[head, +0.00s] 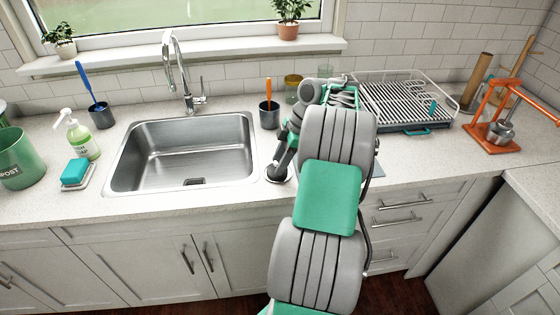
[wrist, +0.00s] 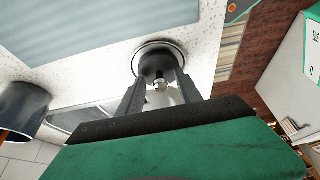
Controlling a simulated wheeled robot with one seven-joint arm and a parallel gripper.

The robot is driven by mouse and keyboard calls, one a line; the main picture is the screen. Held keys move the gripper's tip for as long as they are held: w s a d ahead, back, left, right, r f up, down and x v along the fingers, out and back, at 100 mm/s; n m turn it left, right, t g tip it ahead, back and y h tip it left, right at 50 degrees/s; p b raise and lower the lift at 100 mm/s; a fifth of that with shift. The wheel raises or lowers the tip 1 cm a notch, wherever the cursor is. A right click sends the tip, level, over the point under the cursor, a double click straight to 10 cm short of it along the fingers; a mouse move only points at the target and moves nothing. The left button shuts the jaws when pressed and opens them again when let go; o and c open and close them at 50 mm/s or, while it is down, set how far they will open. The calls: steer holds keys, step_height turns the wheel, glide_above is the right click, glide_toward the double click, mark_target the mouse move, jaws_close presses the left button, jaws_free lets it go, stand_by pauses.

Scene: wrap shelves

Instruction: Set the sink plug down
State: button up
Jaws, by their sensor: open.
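The sink plug (head: 278,176), a dark round piece with a pale metal rim, is on the speckled counter just right of the sink (head: 130,165). In the wrist view the plug (wrist: 160,46) lies flat, with a small metal knob at its middle. My gripper (wrist: 160,82) is open, its two dark fingers on either side of the knob. I cannot tell if either finger touches it. In the head view my gripper (head: 281,166) is low over the plug and partly hides it.
A dark cup (head: 269,114) with an orange handle stands behind the plug. A grey mat (wrist: 100,25) lies to its right, mostly hidden by my arm in the head view. A dish rack (head: 405,100) is at the back right. The counter's front edge is close.

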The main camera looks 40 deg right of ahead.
steer(key=p+v, duration=0.7)
steer(key=v, duration=0.5)
step_height(320, 180, up, 4)
steer(key=m, duration=0.2)
glide_above(267, 171)
steer(key=w+a+r+m+h, duration=0.1)
steer(key=w+a+r+m, duration=0.15)
steer(key=a, duration=1.25)
steer(key=s+a+m+t+h, duration=0.15)
steer(key=s+a+m, duration=0.25)
steer(key=s+a, duration=0.5)
steer(key=s+a+f+m+h, duration=0.1)
steer(key=s+a+f+m, duration=0.1)
steer(key=s+a+f, duration=0.2)
steer(key=shift+s+m, duration=0.35)
steer(key=shift+s, duration=0.15)
